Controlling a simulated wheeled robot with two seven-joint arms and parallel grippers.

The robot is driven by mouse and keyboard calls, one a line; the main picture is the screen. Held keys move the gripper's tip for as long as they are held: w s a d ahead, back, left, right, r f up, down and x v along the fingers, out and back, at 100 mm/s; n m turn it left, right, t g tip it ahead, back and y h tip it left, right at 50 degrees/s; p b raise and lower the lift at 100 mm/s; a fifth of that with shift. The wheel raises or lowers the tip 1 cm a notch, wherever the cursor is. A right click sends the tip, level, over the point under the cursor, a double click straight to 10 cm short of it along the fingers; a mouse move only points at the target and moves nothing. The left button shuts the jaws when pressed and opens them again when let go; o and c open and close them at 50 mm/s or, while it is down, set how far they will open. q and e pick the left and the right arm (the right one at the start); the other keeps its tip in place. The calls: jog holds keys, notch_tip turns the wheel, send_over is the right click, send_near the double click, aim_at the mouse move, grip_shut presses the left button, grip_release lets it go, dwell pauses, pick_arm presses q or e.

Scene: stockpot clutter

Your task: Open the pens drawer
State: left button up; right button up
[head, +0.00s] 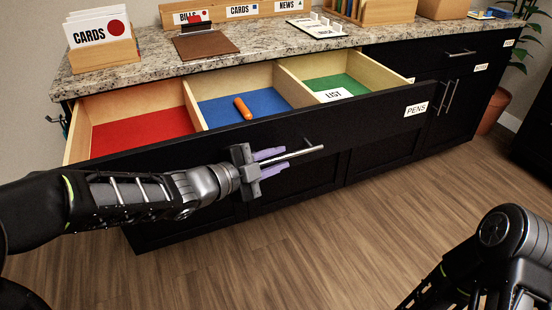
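The pens drawer (370,121) is pulled out from the black cabinet, and its white PENS label (416,109) is on the right of its front. Inside are red, blue and green compartments. An orange marker-like thing (243,108) lies in the blue one, and a LIST card (333,95) is at the green one. My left gripper (286,158) is at the drawer's metal bar handle (308,150). Its purple fingers lie close above and below the bar and look shut on it. My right arm shows at the lower right; its gripper is out of view.
A closed drawer and doors (445,97) are at right. The wood floor (330,240) in front is clear.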

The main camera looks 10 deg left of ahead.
pick_arm(q)
jog(key=shift+o, duration=0.7)
jog(key=shift+r, duration=0.1)
jog(key=shift+s+a+r, duration=0.1)
jog(key=shift+s+a, duration=0.2)
jog(key=p+v, duration=0.2)
jog(key=v, duration=0.4)
jog(key=shift+r+p, duration=0.1)
jog(key=shift+p, duration=0.2)
jog(key=shift+s+a, duration=0.2)
jog(key=shift+s, duration=0.2)
